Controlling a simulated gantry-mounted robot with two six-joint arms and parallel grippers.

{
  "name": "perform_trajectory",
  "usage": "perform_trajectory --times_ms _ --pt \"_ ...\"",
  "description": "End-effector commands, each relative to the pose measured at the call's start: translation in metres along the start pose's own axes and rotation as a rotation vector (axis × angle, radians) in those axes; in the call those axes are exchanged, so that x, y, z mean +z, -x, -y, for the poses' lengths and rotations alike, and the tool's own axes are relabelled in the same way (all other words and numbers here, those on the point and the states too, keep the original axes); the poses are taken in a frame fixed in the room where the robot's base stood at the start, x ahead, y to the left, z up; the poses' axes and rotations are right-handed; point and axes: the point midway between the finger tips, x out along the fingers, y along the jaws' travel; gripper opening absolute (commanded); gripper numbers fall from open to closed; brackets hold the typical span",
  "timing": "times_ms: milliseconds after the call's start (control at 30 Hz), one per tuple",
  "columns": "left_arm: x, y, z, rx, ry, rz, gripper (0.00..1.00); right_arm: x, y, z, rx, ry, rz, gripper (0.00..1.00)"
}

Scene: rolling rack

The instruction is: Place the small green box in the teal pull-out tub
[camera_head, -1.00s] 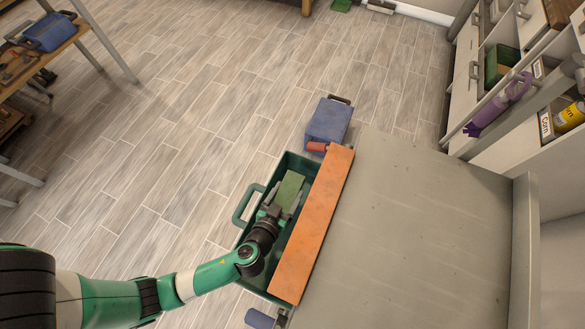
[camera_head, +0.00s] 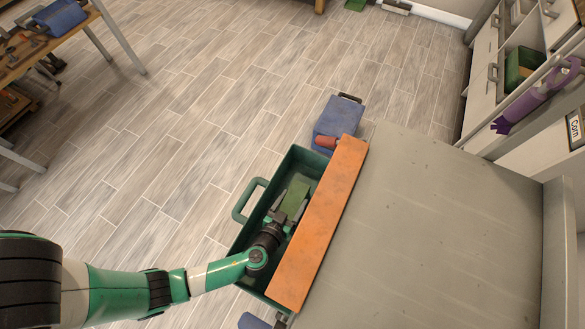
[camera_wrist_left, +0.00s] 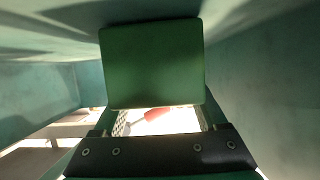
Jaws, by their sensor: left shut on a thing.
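The small green box (camera_head: 294,196) is between the fingers of my left gripper (camera_head: 288,208), which is shut on it. In the left wrist view the box (camera_wrist_left: 152,64) fills the upper middle, in front of the gripper's dark base. The teal pull-out tub (camera_head: 262,192) sticks out at the left side of the grey rack top. The gripper and box are down inside the tub opening, with teal walls (camera_wrist_left: 265,80) around them in the wrist view. Whether the box touches the tub floor cannot be told. My right gripper is not in view.
An orange board (camera_head: 318,225) lies along the grey top's (camera_head: 435,220) left edge, close to the right of my gripper. A blue bin (camera_head: 335,118) with a red-handled item (camera_head: 326,142) sits beyond the tub. Open floor lies to the left.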

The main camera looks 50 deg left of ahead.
Motion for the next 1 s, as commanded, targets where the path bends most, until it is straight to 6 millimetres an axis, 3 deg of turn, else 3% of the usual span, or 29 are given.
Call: perform_trajectory --times_ms 100,133,267,600,833,1000 --pt "0.004 -0.002 0.000 0.000 0.000 -0.001 0.06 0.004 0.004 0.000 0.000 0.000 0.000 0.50" --pt "0.003 -0.001 0.000 0.000 -0.001 0.000 0.78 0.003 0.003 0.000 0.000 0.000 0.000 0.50" --pt "0.002 -0.001 0.000 0.000 -0.001 0.000 1.00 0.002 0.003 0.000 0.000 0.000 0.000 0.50" --pt "-0.002 0.004 0.000 0.001 -0.001 0.001 1.00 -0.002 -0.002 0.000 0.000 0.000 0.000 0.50" --pt "-0.002 0.052 -0.002 0.008 -0.005 0.002 1.00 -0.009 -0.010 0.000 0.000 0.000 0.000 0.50" --pt "-0.008 0.068 -0.001 -0.003 -0.006 0.007 1.00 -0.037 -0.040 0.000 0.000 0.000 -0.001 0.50"
